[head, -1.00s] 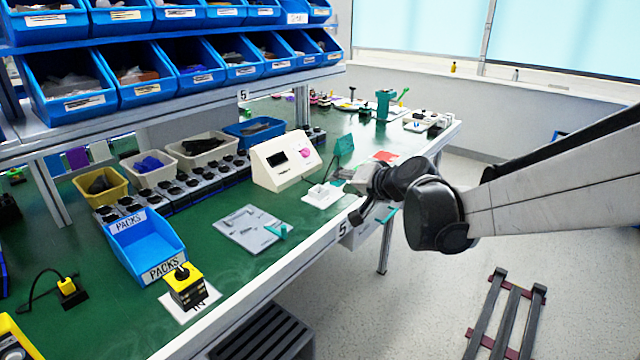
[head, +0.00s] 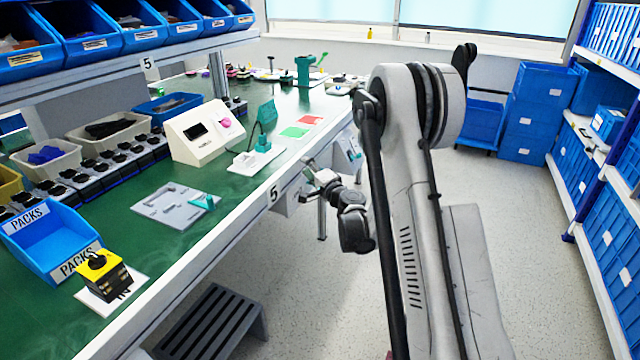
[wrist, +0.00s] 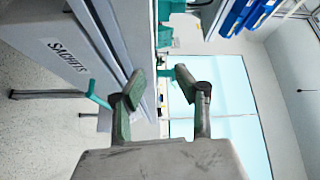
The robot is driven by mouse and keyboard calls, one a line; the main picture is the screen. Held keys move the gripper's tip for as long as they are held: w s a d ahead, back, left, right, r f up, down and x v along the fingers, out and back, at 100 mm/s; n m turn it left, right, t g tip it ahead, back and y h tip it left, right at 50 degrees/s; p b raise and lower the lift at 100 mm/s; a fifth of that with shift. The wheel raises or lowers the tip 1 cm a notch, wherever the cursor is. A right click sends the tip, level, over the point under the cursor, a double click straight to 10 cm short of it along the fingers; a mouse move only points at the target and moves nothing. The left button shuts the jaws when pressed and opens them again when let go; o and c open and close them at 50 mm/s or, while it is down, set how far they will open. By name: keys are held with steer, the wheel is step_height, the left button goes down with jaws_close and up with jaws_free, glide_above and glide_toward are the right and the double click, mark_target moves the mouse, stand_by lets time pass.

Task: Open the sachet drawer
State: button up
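The pale sachet drawer unit, with a panel marked SACHETS (wrist: 68,55), is at the left in the wrist view, which is turned on its side. A teal handle-like bar (wrist: 97,92) sticks out near its lower right corner. My gripper (wrist: 157,95) is open, with nothing between its two fingers. The left finger appears close to the bench-edge rail and the bar; I cannot tell whether it touches. In the head view my gripper (head: 309,177) is beside the bench's front edge, near pale housings under the benchtop. The SACHETS label cannot be read there.
The green bench (head: 150,255) carries a blue PACKS bin (head: 48,240), a yellow-topped switch box (head: 103,272) and a cream console (head: 195,135). A slatted step (head: 212,325) stands on the floor. Blue crates fill the right-hand shelves (head: 590,120). The aisle floor is clear.

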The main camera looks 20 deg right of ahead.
steer(key=d+f+m+t+h+b, duration=0.1)
steer(key=d+f+m+h, duration=0.15)
steer(key=d+f, duration=0.4)
steer(key=d+f+m+h+b, duration=0.1)
steer(key=d+f+m+h, duration=0.2)
steer(key=f, duration=0.7)
steer(key=shift+m+y, duration=0.25)
steer(key=shift+y, duration=0.4)
steer(key=w+b, duration=0.1)
steer(key=w, duration=0.3)
steer(key=w+r+b, duration=0.1)
steer(key=w, duration=0.3)
steer(key=w+d+r+b, duration=0.1)
steer(key=w, duration=0.3)
steer(key=shift+w+r, duration=0.1)
steer(key=shift+w, duration=0.2)
steer(key=shift+c, duration=0.5)
jaws_close()
